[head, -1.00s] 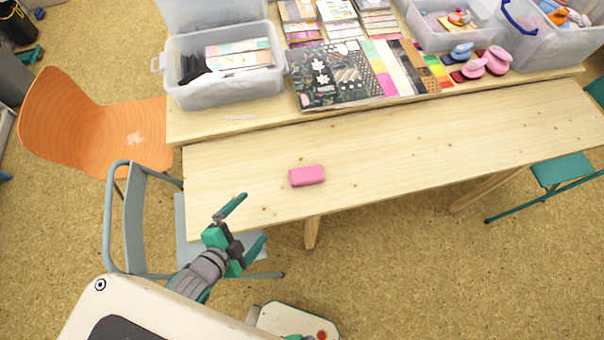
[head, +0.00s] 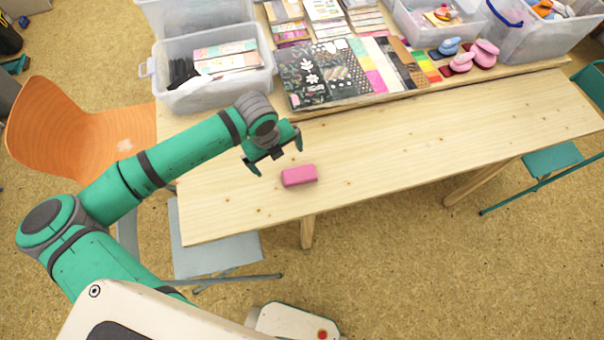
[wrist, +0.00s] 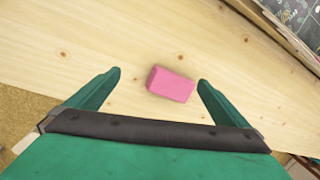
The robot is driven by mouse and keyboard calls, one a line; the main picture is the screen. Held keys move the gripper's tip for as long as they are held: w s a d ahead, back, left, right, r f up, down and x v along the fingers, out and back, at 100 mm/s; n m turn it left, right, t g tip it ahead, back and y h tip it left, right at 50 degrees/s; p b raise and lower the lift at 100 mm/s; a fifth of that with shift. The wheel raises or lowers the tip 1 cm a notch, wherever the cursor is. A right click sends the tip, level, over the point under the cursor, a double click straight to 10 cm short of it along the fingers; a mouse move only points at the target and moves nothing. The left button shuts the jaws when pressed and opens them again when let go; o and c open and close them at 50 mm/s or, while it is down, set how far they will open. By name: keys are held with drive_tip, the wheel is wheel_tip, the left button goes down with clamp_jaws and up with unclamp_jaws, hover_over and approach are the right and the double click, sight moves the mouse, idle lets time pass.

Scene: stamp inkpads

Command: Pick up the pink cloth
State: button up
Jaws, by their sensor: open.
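The pink cloth (head: 299,176) is a small block-shaped bundle lying on the bare light-wood table, left of the table's middle and near its front edge. My gripper (head: 278,160) is above the table, just left of and behind the cloth in the head view. In the wrist view, the cloth (wrist: 171,84) lies beyond the fingertips and between their lines, slightly nearer the right finger. My gripper (wrist: 160,80) is open with nothing between its fingers.
A clear bin (head: 215,95) stands at the table's back left. Patterned paper sheets (head: 325,88) lie along the back, with pink and blue punches (head: 462,65) to their right. An orange chair (head: 85,140) is at the left. The table front right of the cloth is clear.

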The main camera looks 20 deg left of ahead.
sight(299, 171)
drive_tip(key=w+d+r+m+g, duration=0.2)
drive_tip(key=d+r+m, duration=0.1)
drive_tip(key=d, duration=0.3)
drive_tip(key=shift+y, duration=0.3)
drive_tip(key=f, duration=1)
drive_tip(key=shift+a+f, duration=0.2)
drive_tip(key=shift+f, duration=0.1)
drive_tip(key=c, duration=1)
